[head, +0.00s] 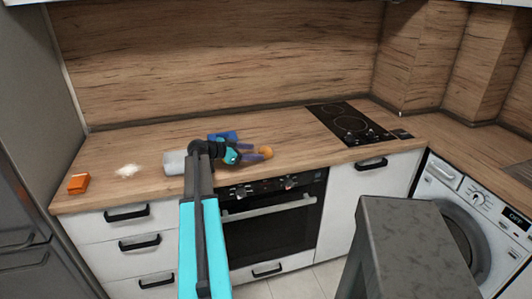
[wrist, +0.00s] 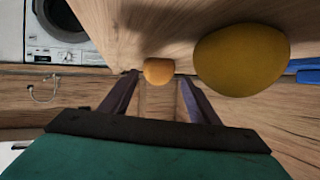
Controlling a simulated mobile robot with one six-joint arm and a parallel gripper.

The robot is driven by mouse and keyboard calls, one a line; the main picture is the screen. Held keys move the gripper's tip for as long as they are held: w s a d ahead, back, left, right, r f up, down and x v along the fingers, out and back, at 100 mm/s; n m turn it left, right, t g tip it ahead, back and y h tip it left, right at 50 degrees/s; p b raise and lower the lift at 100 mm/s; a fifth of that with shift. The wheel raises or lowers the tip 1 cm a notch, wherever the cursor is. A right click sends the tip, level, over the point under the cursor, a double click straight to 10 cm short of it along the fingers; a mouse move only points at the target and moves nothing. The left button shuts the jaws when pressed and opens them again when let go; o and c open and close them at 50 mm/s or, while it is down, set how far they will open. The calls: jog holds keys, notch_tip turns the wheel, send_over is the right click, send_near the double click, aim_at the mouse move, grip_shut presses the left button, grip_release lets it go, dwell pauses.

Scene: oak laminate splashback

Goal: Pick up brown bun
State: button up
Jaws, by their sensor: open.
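A small round orange-brown thing, which looks like the brown bun (head: 266,151), lies on the wooden counter in the head view, at my fingertips. In the wrist view the bun (wrist: 158,71) appears ahead of my gripper (wrist: 156,82), centred between the two dark purple fingers. My gripper (head: 257,154) is open, reaching low over the counter towards the right. Nothing is held. The wrist view does not settle whether the bun is between the fingertips or just beyond them.
A larger mustard-yellow rounded thing (wrist: 242,60) is close beside the fingers. A blue object (head: 222,136) lies behind my wrist. A pale cylinder (head: 174,162), a white patch (head: 128,170) and an orange box (head: 78,183) are left. The black hob (head: 348,124) is right.

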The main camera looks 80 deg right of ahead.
aim_at(261, 152)
dwell(0.3)
jog(key=shift+s+d+f+p, duration=0.15)
jog(key=shift+s+d+p, duration=0.25)
jog(key=shift+s+p, duration=0.15)
jog(key=p+x, duration=0.1)
jog(key=x, duration=0.1)
jog(key=shift+s+d+f, duration=0.1)
jog(key=shift+s+d, duration=0.1)
jog(key=shift+s, duration=0.1)
jog(key=shift+s+d+f, duration=0.3)
jog(key=shift+s, duration=0.05)
jog(key=c, duration=0.8)
